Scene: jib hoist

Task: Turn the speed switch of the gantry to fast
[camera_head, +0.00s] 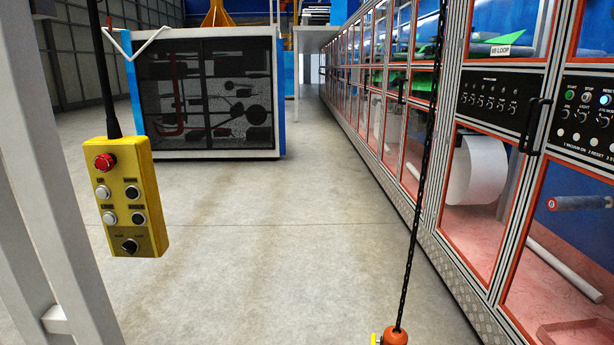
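A yellow control pendant (130,200) hangs from a black cable at the left in the head view. It has a red button (105,161) at the top and several white and black buttons below. The black rotary speed switch (130,246) sits at the bottom of its face. The labels beside the switch are too small to read surely, and its setting cannot be told. Neither of my grippers is in view.
A pale post (45,180) stands close at the left, near the pendant. A black chain (417,200) with an orange hook block (395,337) hangs at centre right. Glazed machine cabinets (480,170) line the right. A dark-panelled cabinet (205,95) stands behind. The middle floor is clear.

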